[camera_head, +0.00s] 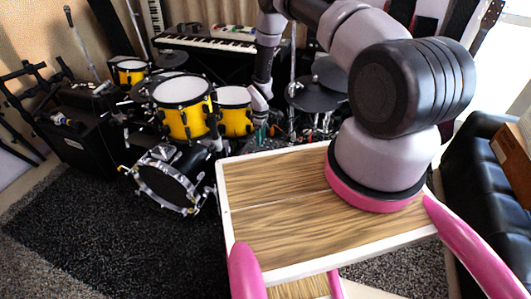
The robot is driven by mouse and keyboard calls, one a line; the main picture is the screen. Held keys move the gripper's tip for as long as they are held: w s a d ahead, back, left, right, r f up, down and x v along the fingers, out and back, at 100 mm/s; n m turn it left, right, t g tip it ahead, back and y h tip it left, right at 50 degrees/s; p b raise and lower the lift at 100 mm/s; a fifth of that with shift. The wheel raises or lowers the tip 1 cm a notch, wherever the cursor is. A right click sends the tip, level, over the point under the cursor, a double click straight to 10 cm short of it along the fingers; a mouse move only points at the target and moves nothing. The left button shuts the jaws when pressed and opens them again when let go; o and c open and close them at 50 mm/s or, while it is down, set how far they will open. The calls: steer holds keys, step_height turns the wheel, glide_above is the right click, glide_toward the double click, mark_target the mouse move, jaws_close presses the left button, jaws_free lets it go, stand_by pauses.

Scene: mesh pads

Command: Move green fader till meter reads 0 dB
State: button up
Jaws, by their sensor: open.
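I cannot make out the green fader or the meter in the head view. My arm rises from its mount at the right and bends over to the top middle. Its far links hang down in front of the keyboard and drum area. My gripper cannot be made out beyond the lowest visible arm link. Small coloured bits show in the dark clutter below that link, too small to identify.
A yellow drum kit (183,122) stands left of my arm, its bass drum (168,182) low in front. A keyboard (208,43) is behind. A black sofa (480,175) with a cardboard box (513,160) is at the right. Dark carpet (75,225) at the lower left is clear.

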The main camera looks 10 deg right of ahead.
step_height(320, 180, down, 9)
steer(key=shift+s+r, duration=0.1)
stand_by(0.3)
jaws_close()
stand_by(1.3)
